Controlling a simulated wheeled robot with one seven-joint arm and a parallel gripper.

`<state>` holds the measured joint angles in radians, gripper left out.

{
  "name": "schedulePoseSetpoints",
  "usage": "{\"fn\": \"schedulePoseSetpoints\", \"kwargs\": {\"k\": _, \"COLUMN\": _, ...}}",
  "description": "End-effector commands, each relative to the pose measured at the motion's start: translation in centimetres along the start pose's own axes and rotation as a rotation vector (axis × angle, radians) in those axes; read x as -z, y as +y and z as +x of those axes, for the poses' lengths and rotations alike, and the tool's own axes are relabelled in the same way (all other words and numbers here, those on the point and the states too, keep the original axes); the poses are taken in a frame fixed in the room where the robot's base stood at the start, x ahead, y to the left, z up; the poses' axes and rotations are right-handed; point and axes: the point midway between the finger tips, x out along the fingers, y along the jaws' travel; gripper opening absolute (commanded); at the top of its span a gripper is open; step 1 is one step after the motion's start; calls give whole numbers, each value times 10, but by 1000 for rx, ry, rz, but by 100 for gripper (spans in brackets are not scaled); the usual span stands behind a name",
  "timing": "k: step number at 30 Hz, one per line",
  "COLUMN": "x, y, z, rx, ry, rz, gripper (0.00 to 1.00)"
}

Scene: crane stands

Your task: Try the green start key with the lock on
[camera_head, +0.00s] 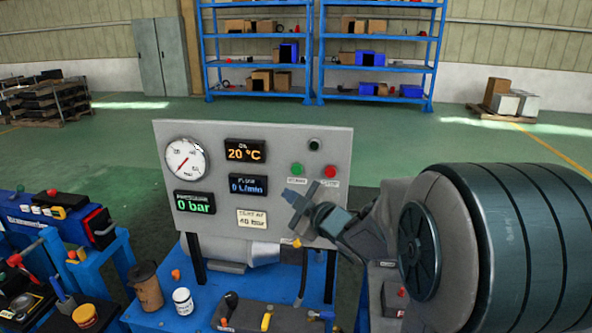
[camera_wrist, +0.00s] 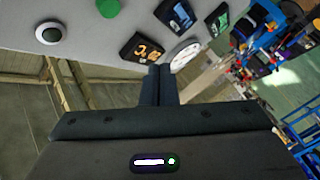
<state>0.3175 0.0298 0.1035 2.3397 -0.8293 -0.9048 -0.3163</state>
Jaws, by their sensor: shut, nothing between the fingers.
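The green start key (camera_head: 296,169) is a round button on the upright grey panel (camera_head: 223,134), left of a red button (camera_head: 330,172). In the wrist view the green key (camera_wrist: 108,8) is cut off by the top edge. A dark round fitting (camera_head: 314,145) with a pale ring sits above the two buttons; it also shows in the wrist view (camera_wrist: 48,33). I cannot tell whether it is the lock or a lamp. My gripper (camera_head: 287,194) is shut and empty, in front of the panel just below the green key. Contact with the panel cannot be told.
The panel carries a dial gauge (camera_head: 186,160) and displays reading 20 °C (camera_head: 246,151), 0 L/min (camera_head: 248,186) and 0 bar (camera_head: 195,203). A brown cup (camera_head: 146,288), a white jar (camera_head: 183,301) and a pipe assembly stand on the blue bench below.

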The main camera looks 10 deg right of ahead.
Motion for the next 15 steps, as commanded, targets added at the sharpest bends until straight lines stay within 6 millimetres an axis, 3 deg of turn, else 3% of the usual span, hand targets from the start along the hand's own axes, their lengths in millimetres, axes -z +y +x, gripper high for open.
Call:
{"fn": "schedulePoseSetpoints", "kwargs": {"k": 8, "x": -3, "y": 4, "z": 4, "rx": -1, "ry": -2, "rz": 1, "gripper": 0}}
{"fn": "schedulePoseSetpoints", "kwargs": {"k": 15, "x": -18, "y": 20, "z": 26, "rx": 0, "ry": -3, "rz": 2, "gripper": 0}}
